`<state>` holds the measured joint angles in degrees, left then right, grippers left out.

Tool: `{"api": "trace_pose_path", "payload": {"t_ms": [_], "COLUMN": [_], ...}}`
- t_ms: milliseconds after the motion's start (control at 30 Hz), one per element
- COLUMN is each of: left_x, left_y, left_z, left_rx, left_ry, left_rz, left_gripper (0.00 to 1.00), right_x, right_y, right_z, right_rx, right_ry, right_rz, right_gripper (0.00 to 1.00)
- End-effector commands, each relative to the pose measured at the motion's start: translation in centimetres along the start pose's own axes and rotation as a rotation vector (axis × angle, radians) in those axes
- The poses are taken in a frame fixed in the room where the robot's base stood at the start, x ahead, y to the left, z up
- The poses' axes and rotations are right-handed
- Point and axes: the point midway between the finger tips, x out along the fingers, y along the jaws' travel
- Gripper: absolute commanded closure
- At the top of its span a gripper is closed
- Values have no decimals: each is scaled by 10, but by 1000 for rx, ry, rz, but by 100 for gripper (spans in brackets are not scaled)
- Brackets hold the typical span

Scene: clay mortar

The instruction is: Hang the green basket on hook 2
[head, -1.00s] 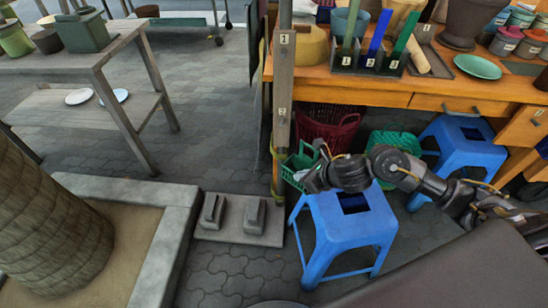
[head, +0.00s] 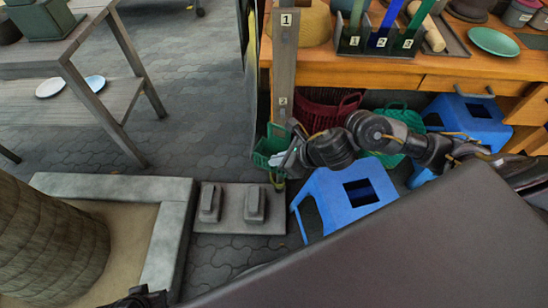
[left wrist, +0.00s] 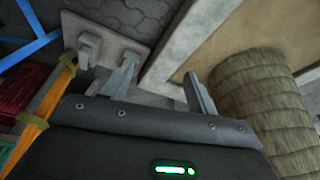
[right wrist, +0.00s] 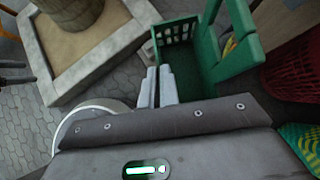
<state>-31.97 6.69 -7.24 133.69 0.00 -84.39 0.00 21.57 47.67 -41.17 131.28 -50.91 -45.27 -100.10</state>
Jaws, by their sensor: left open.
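The green basket (head: 266,152) is in front of the lower part of the wooden post (head: 284,60), with its handle side up; it also shows in the right wrist view (right wrist: 205,66). My right gripper (head: 283,160) is at the basket's right side. In the right wrist view its fingers (right wrist: 157,86) are close together at the basket's near wall, seemingly pinching it. The label 2 (head: 283,101) is on the post just above the basket; the hook itself is too small to make out. My left gripper (left wrist: 160,85) is open and empty, low above the ground.
A blue stool (head: 335,205) stands below my right arm. A red basket (head: 318,112) and another green basket (head: 396,125) are under the orange workbench (head: 350,70). A stone slab (head: 235,222) lies below the post, beside a planter edge (head: 110,185).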

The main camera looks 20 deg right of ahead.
Motion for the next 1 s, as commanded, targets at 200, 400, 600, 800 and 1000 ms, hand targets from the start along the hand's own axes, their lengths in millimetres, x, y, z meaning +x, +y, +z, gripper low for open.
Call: {"api": "trace_pose_path", "payload": {"t_ms": [200, 400, 600, 800, 1000], "left_x": [-2, -5, -8, -11, -14], "left_y": [0, 0, 0, -1, -1], "left_z": [0, 0, 0, 0, 0], "left_rx": [0, 0, 0, -1, -1], "left_ry": [2, 4, 5, 6, 9], "left_rz": [0, -1, -1, -1, -2], "left_gripper": [42, 42, 42, 42, 42], "right_x": [4, 9, 13, 18, 23], "right_y": [-12, -24, -35, -46, -58], "right_z": [2, 5, 8, 11, 14], "right_rx": [2, 1, 1, 0, 1], "right_ry": [0, 0, -1, -1, -1], "right_rz": [-4, -3, -3, -2, -1], "right_gripper": [100, 100, 100, 100, 100]}}
